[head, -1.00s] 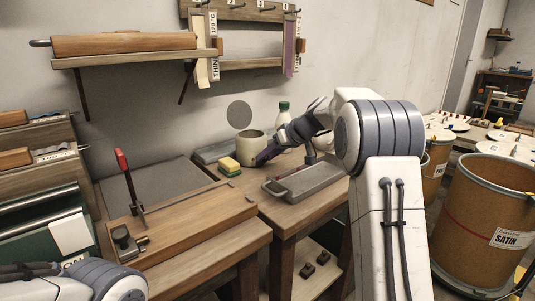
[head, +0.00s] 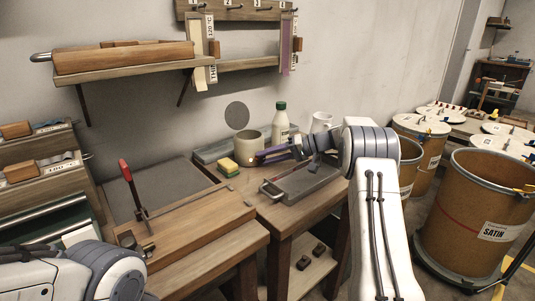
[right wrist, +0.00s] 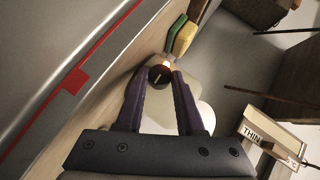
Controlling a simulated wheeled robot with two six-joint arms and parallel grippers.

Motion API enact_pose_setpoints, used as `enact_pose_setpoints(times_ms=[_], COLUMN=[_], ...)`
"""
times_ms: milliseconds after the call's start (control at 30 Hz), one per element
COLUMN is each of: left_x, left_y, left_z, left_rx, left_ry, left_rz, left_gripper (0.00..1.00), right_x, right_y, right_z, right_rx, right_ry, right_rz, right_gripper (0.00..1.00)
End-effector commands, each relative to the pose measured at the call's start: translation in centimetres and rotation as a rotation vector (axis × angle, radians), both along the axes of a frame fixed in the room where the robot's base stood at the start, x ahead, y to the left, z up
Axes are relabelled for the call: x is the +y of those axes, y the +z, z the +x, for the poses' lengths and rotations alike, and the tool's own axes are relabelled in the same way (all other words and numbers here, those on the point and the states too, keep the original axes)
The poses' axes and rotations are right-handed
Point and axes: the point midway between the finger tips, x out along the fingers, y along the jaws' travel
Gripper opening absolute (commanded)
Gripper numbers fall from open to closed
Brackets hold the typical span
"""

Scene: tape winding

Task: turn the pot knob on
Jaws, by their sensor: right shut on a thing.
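The cream pot (head: 248,144) stands on the workbench near the wall, with its round lid-like disc shape (head: 237,115) on the wall behind it. In the right wrist view, the dark round knob (right wrist: 160,75) with a pale line on it sits between my fingertips. My right gripper (head: 259,158) reaches in from the right, low at the pot's front, and its purple fingers are shut on the knob. It also shows in the right wrist view (right wrist: 160,80). The fingers mostly hide the knob in the head view. My left arm shows at lower left; its gripper is out of view.
A yellow-green sponge (head: 228,168) lies just left of the pot. A white bottle with a green cap (head: 281,122) stands behind my right fingers, and a white mug (head: 322,121) is farther right. A grey slab (head: 305,180) lies in front, below my right arm.

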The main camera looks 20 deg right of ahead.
Motion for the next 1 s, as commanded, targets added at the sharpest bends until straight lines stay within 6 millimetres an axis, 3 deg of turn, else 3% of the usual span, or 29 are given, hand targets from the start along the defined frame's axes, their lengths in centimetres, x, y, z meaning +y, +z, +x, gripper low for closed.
enact_pose_setpoints(times_ms=[667,700,767,1000], left_x=[0.0,0.0,0.0,0.0], left_y=[0.41,0.41,0.41,0.4], left_z=[0.0,0.0,0.0,0.0], left_rx=[0.0,0.0,0.0,0.0], left_ry=[0.0,0.0,0.0,0.0], left_rz=[0.0,0.0,0.0,0.0], left_gripper=[0.5,0.5,0.5,0.5], right_x=[-0.12,-0.12,-0.11,-0.1], right_y=[-0.06,-0.06,-0.06,-0.16], right_z=[0.08,0.08,0.08,0.04], right_rx=[0.021,0.021,0.021,0.022], right_ry=[-0.004,-0.004,-0.004,-0.002], right_rz=[0.062,0.062,0.062,0.061], right_gripper=[0.0,0.44,0.67,0.67])
